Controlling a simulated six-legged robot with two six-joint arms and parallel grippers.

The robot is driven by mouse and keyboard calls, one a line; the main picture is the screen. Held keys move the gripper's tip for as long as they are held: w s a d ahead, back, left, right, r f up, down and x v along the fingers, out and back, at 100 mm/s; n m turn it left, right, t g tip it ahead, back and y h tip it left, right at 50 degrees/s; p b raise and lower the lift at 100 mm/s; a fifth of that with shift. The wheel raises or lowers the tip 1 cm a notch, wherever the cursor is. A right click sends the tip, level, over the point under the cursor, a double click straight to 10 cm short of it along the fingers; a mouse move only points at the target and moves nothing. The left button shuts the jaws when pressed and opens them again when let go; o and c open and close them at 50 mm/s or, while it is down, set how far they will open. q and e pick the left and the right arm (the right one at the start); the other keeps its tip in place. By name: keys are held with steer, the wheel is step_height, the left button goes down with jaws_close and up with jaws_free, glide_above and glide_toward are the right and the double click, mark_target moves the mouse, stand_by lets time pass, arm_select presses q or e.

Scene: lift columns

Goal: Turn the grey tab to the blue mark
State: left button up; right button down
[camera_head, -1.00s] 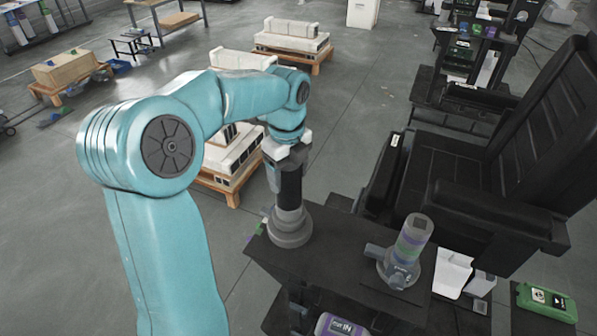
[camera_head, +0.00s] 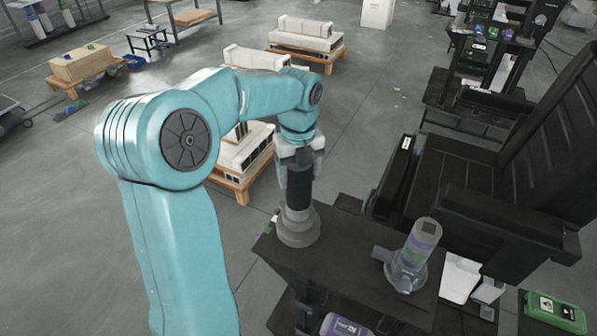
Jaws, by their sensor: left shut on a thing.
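My left gripper (camera_head: 300,165) comes down from above. It is shut on the black upper part of a lift column (camera_head: 299,187), with a pale finger on either side. The column stands upright on a round grey base at the left of the dark table. Small coloured marks (camera_head: 265,229) show just left of that base; I cannot make out a blue one. A second grey column (camera_head: 411,258) with purple and green bands stands to the right, and a grey tab (camera_head: 383,254) sticks out from its left side. Any tab on the held column is hidden or too small to tell. My right gripper is not in view.
The dark table (camera_head: 345,262) has free room between the two columns. A black chair (camera_head: 480,165) stands close behind on the right. A purple-labelled container (camera_head: 343,325) is at the bottom edge, and a green case (camera_head: 555,312) lies at the right.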

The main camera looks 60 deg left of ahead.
arm_select(q)
steer(key=shift+d, duration=0.1)
steer(key=o, duration=1.5)
steer(key=shift+d, duration=0.1)
steer(key=shift+r, duration=0.25)
steer(key=shift+r+p, duration=0.6)
steer(key=shift+r, duration=7.35)
steer(key=shift+s, duration=0.1)
